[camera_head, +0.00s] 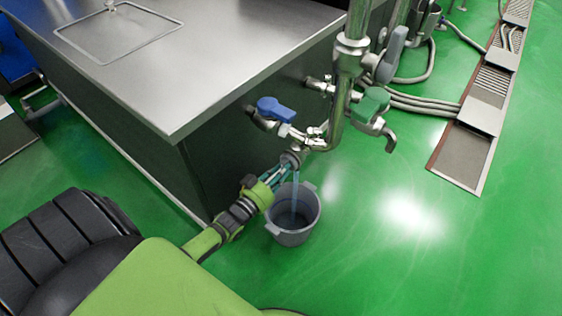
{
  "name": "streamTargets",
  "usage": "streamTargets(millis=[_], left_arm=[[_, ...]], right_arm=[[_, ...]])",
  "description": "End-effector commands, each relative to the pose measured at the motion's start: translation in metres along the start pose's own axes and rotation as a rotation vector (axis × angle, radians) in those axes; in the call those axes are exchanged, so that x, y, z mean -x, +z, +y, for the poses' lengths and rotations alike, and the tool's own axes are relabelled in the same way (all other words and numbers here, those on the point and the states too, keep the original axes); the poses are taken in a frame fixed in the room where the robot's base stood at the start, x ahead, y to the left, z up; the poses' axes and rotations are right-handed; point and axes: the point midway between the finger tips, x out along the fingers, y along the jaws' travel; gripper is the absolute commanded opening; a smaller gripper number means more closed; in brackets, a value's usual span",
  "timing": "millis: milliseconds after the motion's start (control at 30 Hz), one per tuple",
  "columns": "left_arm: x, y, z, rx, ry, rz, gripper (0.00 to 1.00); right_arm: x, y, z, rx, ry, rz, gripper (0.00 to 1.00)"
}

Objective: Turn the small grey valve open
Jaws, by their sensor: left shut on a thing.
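The small grey valve (291,157) is at the low end of the pipework, just above a grey bucket (291,237). My left gripper (280,172) reaches up to it from the lower left and is shut on it. The fingers partly hide the valve, so its exact handle angle is unclear. A thin bluish stream (294,198) runs down from beside the valve into the bucket. My right gripper is not in view.
A blue-handled valve (277,109), a green-handled valve (371,104) and a larger grey lever (392,54) sit on the pipe above. A steel table (190,70) stands at left. Hoses (425,103) and a floor drain (470,150) lie right. The green floor around the bucket is clear.

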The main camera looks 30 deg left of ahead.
Motion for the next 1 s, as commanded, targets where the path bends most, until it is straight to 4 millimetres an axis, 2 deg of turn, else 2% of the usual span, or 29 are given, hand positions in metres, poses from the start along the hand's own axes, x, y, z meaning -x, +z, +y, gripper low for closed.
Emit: streamTargets(millis=[267,300,367,767,867,1000], left_arm=[[-0.001,-0.001,0.0,0.009,-0.002,0.001,0.0],[-0.001,-0.001,0.0,0.009,-0.002,0.001,0.25],[-0.001,-0.001,0.0,0.01,-0.002,0.001,0.45],[0.004,0.0,0.0,0.005,-0.001,0.0,0.45],[0.017,0.001,0.0,0.005,-0.001,-0.002,0.45],[0.046,0.002,0.0,0.006,-0.001,-0.004,0.45]], right_arm=[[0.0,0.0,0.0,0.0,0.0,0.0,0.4],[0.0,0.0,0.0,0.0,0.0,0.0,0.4],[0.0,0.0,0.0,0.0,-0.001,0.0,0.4],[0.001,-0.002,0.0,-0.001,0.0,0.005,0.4],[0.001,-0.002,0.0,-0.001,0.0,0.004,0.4],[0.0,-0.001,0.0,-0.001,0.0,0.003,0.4]])
